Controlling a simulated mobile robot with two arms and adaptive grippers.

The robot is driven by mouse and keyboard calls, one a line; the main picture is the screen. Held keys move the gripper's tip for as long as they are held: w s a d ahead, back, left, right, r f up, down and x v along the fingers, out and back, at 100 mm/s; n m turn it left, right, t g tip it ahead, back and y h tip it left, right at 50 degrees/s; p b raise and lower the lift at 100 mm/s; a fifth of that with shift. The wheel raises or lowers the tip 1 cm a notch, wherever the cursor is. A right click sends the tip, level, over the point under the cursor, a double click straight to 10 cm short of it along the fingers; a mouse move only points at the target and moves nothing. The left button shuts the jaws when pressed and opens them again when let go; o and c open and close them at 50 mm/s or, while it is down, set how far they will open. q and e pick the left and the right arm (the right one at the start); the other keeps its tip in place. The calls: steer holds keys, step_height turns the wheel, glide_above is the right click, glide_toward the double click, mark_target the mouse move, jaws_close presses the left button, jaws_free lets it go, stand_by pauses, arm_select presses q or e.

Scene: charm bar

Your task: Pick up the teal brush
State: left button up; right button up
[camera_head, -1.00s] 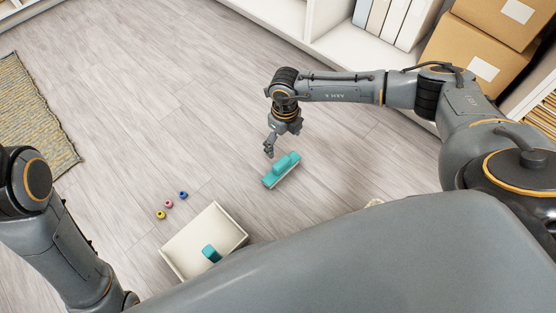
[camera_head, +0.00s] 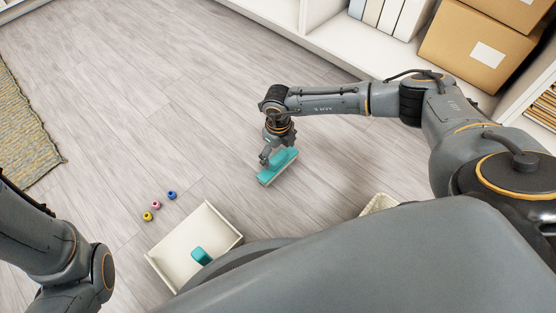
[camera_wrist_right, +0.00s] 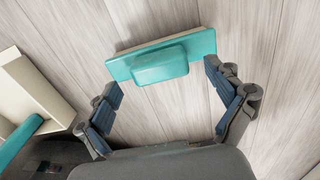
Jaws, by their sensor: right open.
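The teal brush (camera_head: 279,168) lies on the wooden floor, with its raised handle part upward. In the right wrist view the brush (camera_wrist_right: 162,60) lies ahead of the fingertips, its handle block toward them. My right gripper (camera_head: 266,158) is above the near-left side of the brush in the head view. In the right wrist view my right gripper (camera_wrist_right: 163,82) is open, its fingers apart with nothing between them but floor and the handle's near edge. My left arm shows at the left, but its gripper is out of view.
A cream open box (camera_head: 222,222) with a teal item (camera_head: 201,256) in it stands left of the brush. Small blue (camera_head: 172,195), pink (camera_head: 155,204) and yellow (camera_head: 148,216) pieces lie beyond it. A woven basket (camera_head: 379,204) is partly hidden at right. Shelving (camera_head: 335,48) lines the back.

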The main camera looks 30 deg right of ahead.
step_height(320, 180, down, 3)
steer(key=shift+r+b, duration=0.1)
steer(key=shift+b, duration=0.55)
steer(key=shift+r, duration=0.1)
steer(key=c, duration=1.3)
steer(key=shift+c, duration=0.2)
